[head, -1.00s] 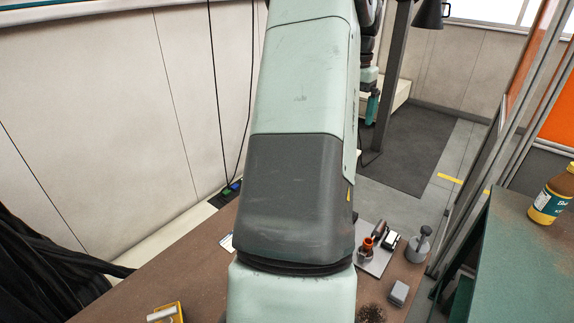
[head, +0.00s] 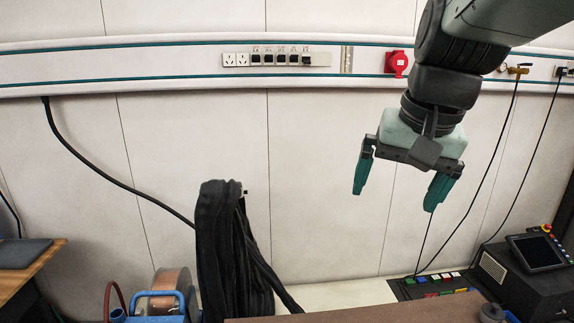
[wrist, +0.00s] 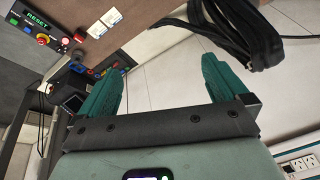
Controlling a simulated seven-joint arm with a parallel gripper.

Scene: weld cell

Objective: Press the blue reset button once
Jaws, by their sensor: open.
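My gripper (head: 395,199) hangs in front of the pale wall in the head view, with its two teal fingers spread apart and nothing between them. In the wrist view my gripper (wrist: 158,66) is also open and empty. The RESET box is not seen in the head view.
Black cables (head: 225,240) hang in a thick bundle at lower centre. A tablet-like pendant (head: 538,252) stands on a black box at lower right, beside a row of coloured connectors (head: 440,282). A brown table edge (head: 400,312) runs along the bottom. A wire spool (head: 172,285) stands lower left.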

